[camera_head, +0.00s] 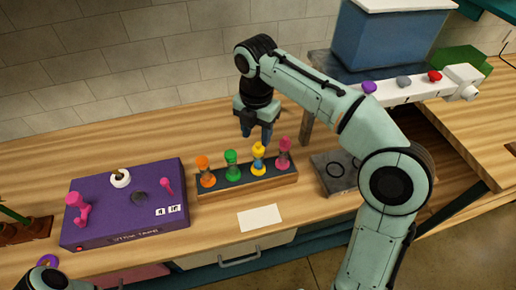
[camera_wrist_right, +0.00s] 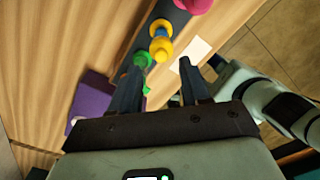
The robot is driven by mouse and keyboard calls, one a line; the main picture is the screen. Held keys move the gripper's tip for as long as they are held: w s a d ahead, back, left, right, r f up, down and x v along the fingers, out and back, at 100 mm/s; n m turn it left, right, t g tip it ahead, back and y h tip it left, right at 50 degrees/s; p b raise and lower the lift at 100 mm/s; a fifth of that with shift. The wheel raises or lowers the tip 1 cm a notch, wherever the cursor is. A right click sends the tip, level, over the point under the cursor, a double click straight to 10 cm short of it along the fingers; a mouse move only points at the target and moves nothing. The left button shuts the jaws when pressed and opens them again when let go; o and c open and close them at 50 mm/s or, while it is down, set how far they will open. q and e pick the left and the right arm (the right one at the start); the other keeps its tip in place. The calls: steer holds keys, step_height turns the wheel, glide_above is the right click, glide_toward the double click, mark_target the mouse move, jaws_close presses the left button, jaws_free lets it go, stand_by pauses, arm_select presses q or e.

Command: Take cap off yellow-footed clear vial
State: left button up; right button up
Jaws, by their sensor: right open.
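The yellow-footed vial (camera_head: 258,160) stands upright in a rack (camera_head: 247,192), with a yellow cap on top and blue showing at its middle. In the right wrist view the same yellow vial (camera_wrist_right: 161,43) shows beyond the fingers, near the gap between them. My right gripper (camera_head: 257,132) is open and empty, pointing down just behind the rack and apart from the vial. Its two fingers (camera_wrist_right: 160,88) are spread in the right wrist view. The left gripper is not seen.
Orange (camera_head: 206,172), green (camera_head: 232,165) and pink (camera_head: 284,152) vials share the rack, the green and pink beside the yellow one. A purple box (camera_head: 105,215) stands left. A grey plate (camera_head: 334,172) lies right. A white card (camera_head: 260,218) lies in front.

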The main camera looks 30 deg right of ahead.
mark_target(258, 144)
steer(key=f, duration=0.3)
steer(key=shift+s+d+f+b, duration=0.1)
steer(key=shift+d+f+b, duration=0.15)
steer(key=shift+d+b, duration=0.1)
steer(key=shift+a, duration=0.1)
jaws_close()
steer(key=shift+r, duration=0.1)
